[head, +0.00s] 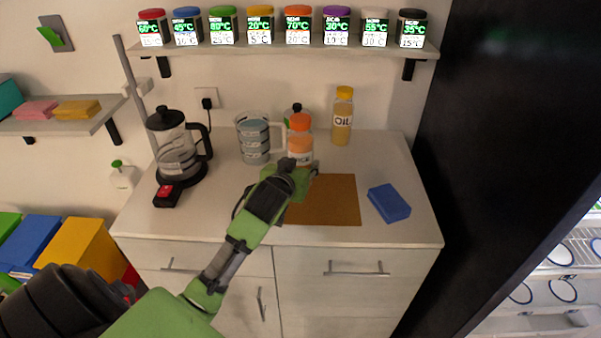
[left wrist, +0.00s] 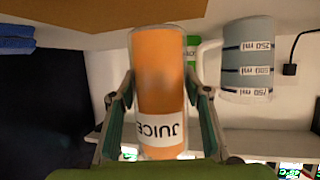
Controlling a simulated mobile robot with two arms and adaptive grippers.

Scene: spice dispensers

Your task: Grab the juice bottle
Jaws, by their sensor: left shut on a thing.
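The juice bottle (head: 300,143) is orange with an orange cap and a white label. It is upright at the back of the counter, behind my left gripper (head: 303,172) in the head view. In the left wrist view, which is upside down, the bottle (left wrist: 162,85) fills the space between the two fingers of my left gripper (left wrist: 160,115), with the JUICE label toward the camera. The fingers are shut on its sides. The gripper hides its lower part in the head view, so I cannot tell whether its base touches the counter. My right gripper is out of view.
A measuring jug (head: 253,138) stands just left of the bottle, and a dark-capped bottle (head: 296,110) close behind it. An oil bottle (head: 342,118) is to the right. A brown board (head: 335,203) and blue sponge (head: 389,203) lie in front.

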